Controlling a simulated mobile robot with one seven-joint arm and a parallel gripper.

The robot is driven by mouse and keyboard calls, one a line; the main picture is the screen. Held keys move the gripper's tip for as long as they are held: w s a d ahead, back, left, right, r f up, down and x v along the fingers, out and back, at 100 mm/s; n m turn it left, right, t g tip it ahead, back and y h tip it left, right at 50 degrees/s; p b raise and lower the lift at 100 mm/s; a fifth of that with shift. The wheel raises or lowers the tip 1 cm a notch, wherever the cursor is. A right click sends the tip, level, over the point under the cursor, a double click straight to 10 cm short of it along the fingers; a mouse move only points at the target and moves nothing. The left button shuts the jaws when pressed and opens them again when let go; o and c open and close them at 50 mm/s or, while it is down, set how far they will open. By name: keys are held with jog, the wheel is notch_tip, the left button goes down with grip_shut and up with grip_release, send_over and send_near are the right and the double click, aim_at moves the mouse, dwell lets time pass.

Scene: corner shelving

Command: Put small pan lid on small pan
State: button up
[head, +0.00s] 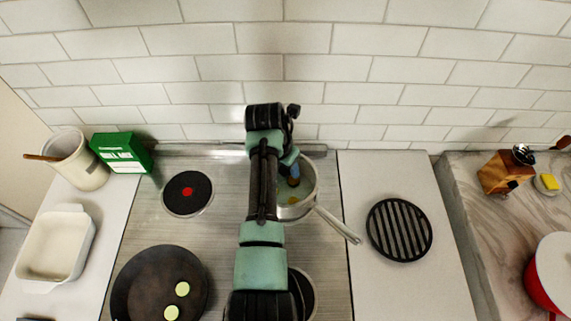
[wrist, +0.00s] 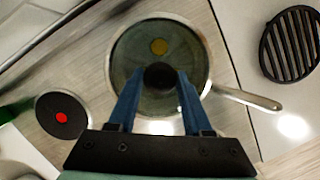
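The small pan (head: 311,184) is a silver saucepan on the back right of the stove, its handle pointing to the lower right. It also shows in the wrist view (wrist: 206,76). The small pan lid (wrist: 135,50) appears as dark greenish glass with a black knob, lined up over the pan's opening. A yellow spot shows through it. My gripper (wrist: 160,77) has its blue fingers on either side of the knob and looks shut on it. In the head view my arm hides much of the pan and lid. Whether the lid touches the rim is unclear.
A dark frying pan (head: 150,288) with two pale green slices is at the front left. A bare burner (head: 188,193) is behind it. A black round grate (head: 399,229) lies on the white counter at right. The tiled wall (head: 330,67) rises close behind the pan.

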jog(key=o, duration=0.5)
jog(key=b+v, duration=0.2)
jog(key=v, duration=1.1)
